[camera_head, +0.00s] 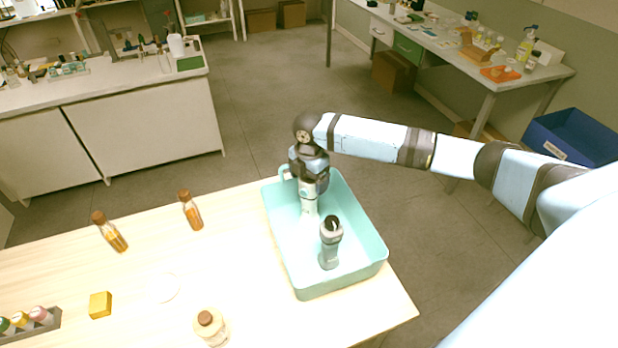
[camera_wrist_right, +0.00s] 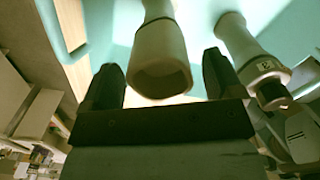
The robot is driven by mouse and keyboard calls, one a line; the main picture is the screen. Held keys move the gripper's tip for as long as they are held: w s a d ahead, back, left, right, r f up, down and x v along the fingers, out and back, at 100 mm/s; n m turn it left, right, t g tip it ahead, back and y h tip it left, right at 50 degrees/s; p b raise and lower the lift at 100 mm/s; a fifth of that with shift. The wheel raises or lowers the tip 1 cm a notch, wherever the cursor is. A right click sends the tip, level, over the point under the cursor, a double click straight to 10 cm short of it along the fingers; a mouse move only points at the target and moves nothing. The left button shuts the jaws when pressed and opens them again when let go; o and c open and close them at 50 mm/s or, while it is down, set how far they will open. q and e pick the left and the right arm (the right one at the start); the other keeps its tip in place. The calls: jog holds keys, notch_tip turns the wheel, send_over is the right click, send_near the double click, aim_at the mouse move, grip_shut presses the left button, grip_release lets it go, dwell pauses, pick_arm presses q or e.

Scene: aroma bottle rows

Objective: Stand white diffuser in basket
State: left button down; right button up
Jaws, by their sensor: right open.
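The teal basket (camera_head: 285,255) stands at the right end of the pale wooden table. A white diffuser (camera_head: 309,204) stands inside its far part, directly below my right gripper (camera_head: 309,186). In the right wrist view the white diffuser (camera_wrist_right: 160,55) shows its wide pale end between the open fingers of the right gripper (camera_wrist_right: 163,72), with a gap on either side. A second whitish bottle with a dark cap (camera_head: 330,247) stands upright nearer the front of the basket; it also shows at right in the wrist view (camera_wrist_right: 240,48). My left gripper is out of view.
Two amber bottles (camera_head: 112,234) (camera_head: 192,212) stand left of the basket. A clear bottle with a brown cap (camera_head: 212,329), a yellow block (camera_head: 100,305), a pale disc (camera_head: 165,288) and a dark rack of small bottles (camera_head: 38,320) are nearer the front. Bare table lies between them.

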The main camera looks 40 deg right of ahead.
pick_arm(q)
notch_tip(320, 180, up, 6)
jog(key=p, duration=0.6)
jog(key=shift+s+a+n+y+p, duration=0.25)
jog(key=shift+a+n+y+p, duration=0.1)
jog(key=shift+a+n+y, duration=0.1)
pick_arm(e)
notch_tip(320, 180, up, 10)
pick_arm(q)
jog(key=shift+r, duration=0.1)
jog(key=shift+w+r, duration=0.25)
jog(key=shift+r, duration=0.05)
pick_arm(e)
jog(key=shift+r, duration=0.1)
